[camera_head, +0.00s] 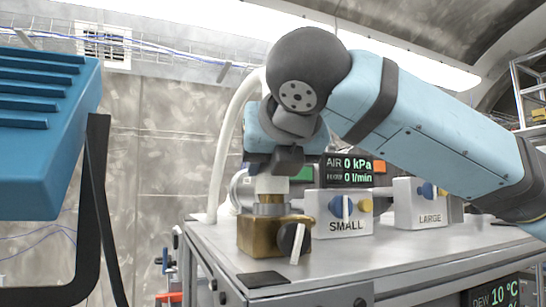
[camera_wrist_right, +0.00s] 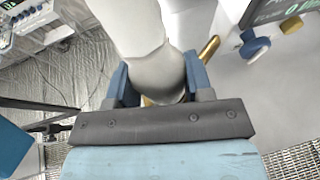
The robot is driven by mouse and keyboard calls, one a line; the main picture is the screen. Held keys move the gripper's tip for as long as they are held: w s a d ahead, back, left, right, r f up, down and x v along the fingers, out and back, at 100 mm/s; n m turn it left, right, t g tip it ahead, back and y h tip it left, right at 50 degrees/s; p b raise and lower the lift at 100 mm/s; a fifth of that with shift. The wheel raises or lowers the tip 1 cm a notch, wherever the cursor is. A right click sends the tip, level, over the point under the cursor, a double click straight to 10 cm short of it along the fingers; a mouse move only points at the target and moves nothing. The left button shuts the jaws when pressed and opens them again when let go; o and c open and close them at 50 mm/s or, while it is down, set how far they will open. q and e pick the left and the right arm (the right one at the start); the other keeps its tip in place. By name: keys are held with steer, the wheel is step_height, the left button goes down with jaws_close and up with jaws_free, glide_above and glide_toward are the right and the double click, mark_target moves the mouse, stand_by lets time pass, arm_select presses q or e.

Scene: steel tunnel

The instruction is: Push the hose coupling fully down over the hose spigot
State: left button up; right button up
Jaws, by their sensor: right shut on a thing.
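The pale hose coupling (camera_head: 271,185) stands upright on top of the brass block (camera_head: 262,238). A grey metal collar (camera_head: 269,208) shows between them. The spigot itself is hidden, so I cannot tell how far down the coupling sits. My right gripper (camera_head: 280,165) is above the block, pointing down, shut on the coupling. In the right wrist view, the two blue fingers of my right gripper (camera_wrist_right: 158,82) lie on either side of the pale coupling (camera_wrist_right: 158,75). A little brass shows past it. My left gripper is not in view.
A white hose (camera_head: 228,135) curves up behind the block. A lever (camera_head: 297,242) sits on the block's front. The SMALL (camera_head: 338,212) and LARGE (camera_head: 420,203) valve boxes and a display (camera_head: 349,170) stand to the right. A blue ribbed object (camera_head: 45,140) fills the left. The front right of the bench is clear.

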steer(key=shift+f, duration=0.5)
steer(key=shift+f, duration=0.4)
steer(key=shift+f+b, duration=0.45)
steer(key=shift+f, duration=0.05)
steer(key=o, duration=1)
